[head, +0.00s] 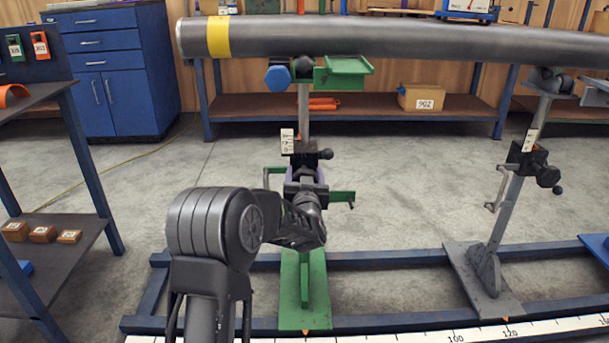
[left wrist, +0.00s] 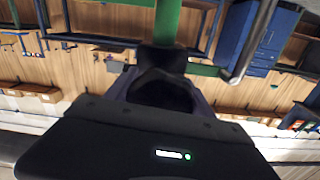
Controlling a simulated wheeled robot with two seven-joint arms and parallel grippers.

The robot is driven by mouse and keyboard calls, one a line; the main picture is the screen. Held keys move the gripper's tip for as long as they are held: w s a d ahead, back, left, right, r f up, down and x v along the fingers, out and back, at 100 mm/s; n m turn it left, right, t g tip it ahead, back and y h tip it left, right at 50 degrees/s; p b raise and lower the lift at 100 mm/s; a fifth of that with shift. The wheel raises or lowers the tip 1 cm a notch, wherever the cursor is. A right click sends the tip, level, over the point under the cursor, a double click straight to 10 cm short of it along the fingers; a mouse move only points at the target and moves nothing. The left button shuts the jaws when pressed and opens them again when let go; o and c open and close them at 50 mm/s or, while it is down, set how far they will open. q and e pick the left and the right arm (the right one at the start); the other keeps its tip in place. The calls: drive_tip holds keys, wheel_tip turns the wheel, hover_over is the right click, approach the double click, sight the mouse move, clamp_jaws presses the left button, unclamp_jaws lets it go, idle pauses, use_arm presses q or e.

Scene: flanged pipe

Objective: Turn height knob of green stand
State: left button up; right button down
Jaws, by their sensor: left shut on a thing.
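The green stand (head: 304,285) rises from the floor frame and carries a grey post with a small scale (head: 288,141) on it. My left gripper (head: 306,176) is at the front of the stand, at the height of its black clamp. Its fingers, which show purple in the left wrist view (left wrist: 160,88), are shut around a dark part, apparently the height knob (left wrist: 160,96). The knob is mostly hidden by my gripper and wrist in the head view. A second black knob (head: 326,154) sticks out to the right just above. My right gripper is not in view.
A long steel pipe (head: 420,40) with a yellow band lies across the stand's green head and a grey stand (head: 490,265) at right. Blue rails (head: 400,258) and a white ruler strip (head: 430,335) run along the floor. A dark shelf (head: 50,250) stands at left.

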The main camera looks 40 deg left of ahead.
use_arm(q)
drive_tip(key=c, duration=0.8)
drive_tip(key=shift+o, duration=0.2)
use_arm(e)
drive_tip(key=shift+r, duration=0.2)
use_arm(q)
drive_tip(key=m+p, duration=0.3)
drive_tip(key=shift+r, duration=0.15)
drive_tip(key=m+p, duration=0.3)
drive_tip(key=shift+m, duration=0.3)
drive_tip(key=m+p, duration=0.3)
drive_tip(key=m, duration=0.1)
drive_tip(key=m+p, duration=0.3)
drive_tip(key=m, duration=0.3)
drive_tip(key=m+p, duration=0.1)
drive_tip(key=m, duration=0.1)
drive_tip(key=shift+d+m, duration=0.1)
drive_tip(key=shift+m, duration=0.2)
drive_tip(key=shift+f+m+p, duration=0.2)
drive_tip(key=shift+m+p, duration=0.35)
drive_tip(key=shift+m, duration=0.85)
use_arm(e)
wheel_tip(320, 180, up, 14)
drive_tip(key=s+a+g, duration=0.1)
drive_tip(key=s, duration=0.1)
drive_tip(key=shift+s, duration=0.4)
